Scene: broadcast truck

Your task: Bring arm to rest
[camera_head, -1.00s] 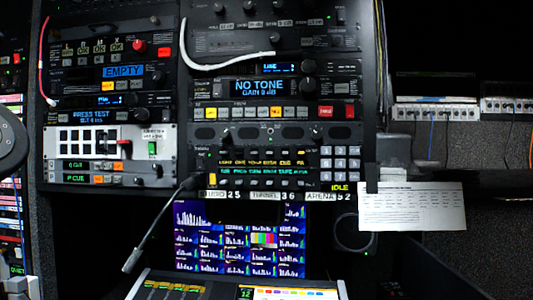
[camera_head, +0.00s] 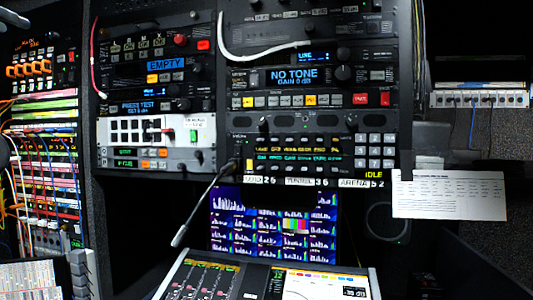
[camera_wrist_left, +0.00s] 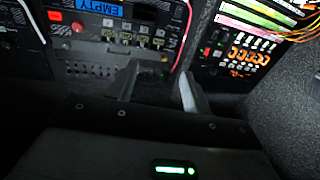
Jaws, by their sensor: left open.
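My left gripper (camera_wrist_left: 158,80) shows in the left wrist view with its two grey fingers apart and nothing between them. Beyond the fingers is the front of an equipment rack, seen upside down, with a blue EMPTY display (camera_wrist_left: 101,8) at the top. The fingers appear apart from the rack face, but the exact gap cannot be told. In the head view only a dark rounded part at the left edge may be my left arm; the fingers are not clear there. My right gripper is not in view.
In the head view, racks with a NO TONE display (camera_head: 295,76) fill the middle. A thin gooseneck microphone (camera_head: 195,212) stands out before the monitor (camera_head: 225,238). A console (camera_head: 205,275) is at the bottom. A paper sheet (camera_head: 449,194) hangs right. Coloured patch cables (camera_head: 20,160) are at left.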

